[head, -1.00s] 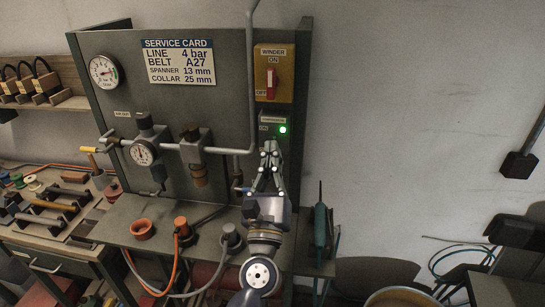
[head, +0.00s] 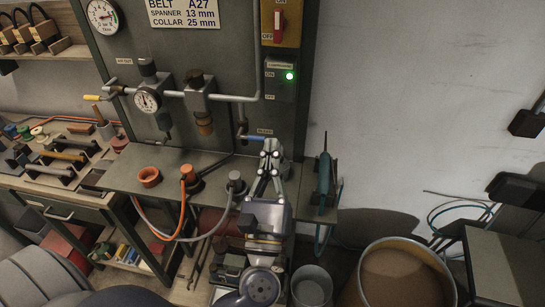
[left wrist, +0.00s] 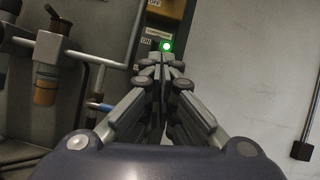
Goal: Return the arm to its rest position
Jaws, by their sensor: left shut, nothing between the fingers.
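My left gripper (head: 271,148) is in front of the panel's lower right, above the bench shelf. Its fingers are together with nothing between them; they also show shut in the left wrist view (left wrist: 162,65). The compressor switch box (head: 280,78) with a lit green lamp (head: 289,76) is above the fingertips and apart from them in the head view. In the left wrist view the green lamp (left wrist: 166,46) shows just beyond the fingertips. My right gripper is not in view.
The panel carries a gauge (head: 148,100), a brown-bowled filter (head: 204,123) and the winder switch (head: 279,22). Orange and grey hoses hang from the shelf (head: 210,165). A green tool (head: 326,180) stands right of my gripper. A large drum (head: 362,262) is at the lower right.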

